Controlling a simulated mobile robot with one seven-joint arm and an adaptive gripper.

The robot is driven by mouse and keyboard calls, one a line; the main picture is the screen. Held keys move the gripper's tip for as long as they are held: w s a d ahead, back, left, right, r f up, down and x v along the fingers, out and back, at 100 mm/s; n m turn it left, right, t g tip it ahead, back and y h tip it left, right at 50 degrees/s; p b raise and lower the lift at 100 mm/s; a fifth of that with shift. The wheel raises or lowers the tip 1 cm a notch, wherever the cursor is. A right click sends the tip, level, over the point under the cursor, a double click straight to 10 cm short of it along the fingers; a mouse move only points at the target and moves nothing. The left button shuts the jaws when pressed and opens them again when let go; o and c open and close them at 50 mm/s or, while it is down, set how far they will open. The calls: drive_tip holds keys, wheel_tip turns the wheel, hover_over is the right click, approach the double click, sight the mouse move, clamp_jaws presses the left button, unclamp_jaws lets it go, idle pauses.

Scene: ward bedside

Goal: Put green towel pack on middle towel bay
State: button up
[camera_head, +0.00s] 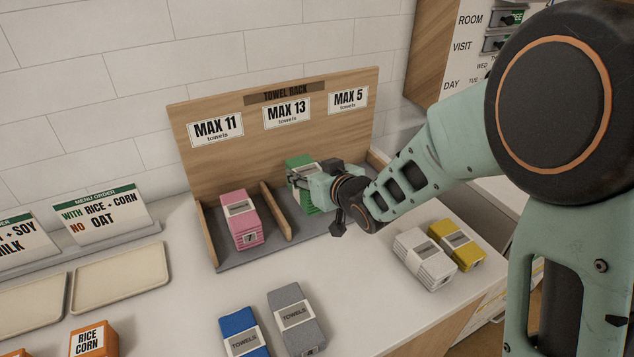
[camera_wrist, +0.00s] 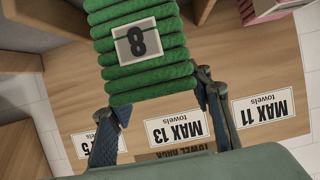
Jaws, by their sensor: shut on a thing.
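The green towel pack (camera_head: 301,161) is at the middle bay of the wooden towel rack (camera_head: 180,122), under the MAX 13 label (camera_head: 287,112). In the wrist view the green towel pack (camera_wrist: 140,50) shows a label reading 8. My gripper (camera_head: 304,180) is shut on the pack, with one finger on each side of it (camera_wrist: 163,105). The arm hides part of the middle bay and the right bay. I cannot tell whether the pack touches the bay floor.
A pink towel pack (camera_head: 240,218) stands in the left bay, beside a wooden divider (camera_head: 275,211). White (camera_head: 424,260) and yellow (camera_head: 458,245) packs lie at right on the counter. Blue (camera_head: 243,335) and grey (camera_head: 296,318) packs lie in front. Trays (camera_head: 118,276) are at left.

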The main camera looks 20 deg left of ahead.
drive_tip(key=shift+w+a+f, duration=0.2)
drive_tip(key=shift+w+f, duration=0.1)
drive_tip(key=shift+f, duration=0.05)
drive_tip(key=shift+w+a+f+b, duration=0.15)
drive_tip(key=shift+f+b, duration=0.45)
drive_tip(key=shift+f, duration=0.3)
drive_tip(key=shift+w+a+f+b, duration=0.1)
drive_tip(key=shift+f+b, duration=0.45)
drive_tip(key=shift+f, duration=0.35)
drive_tip(key=shift+f, duration=0.15)
drive_tip(key=o, duration=1.4)
drive_tip(key=shift+c, duration=0.2)
drive_tip(key=shift+s+d+r, duration=0.15)
drive_tip(key=shift+d+r, duration=0.1)
drive_tip(key=v, duration=1.1)
drive_tip(key=shift+s+d, duration=0.15)
drive_tip(key=shift+d, duration=0.05)
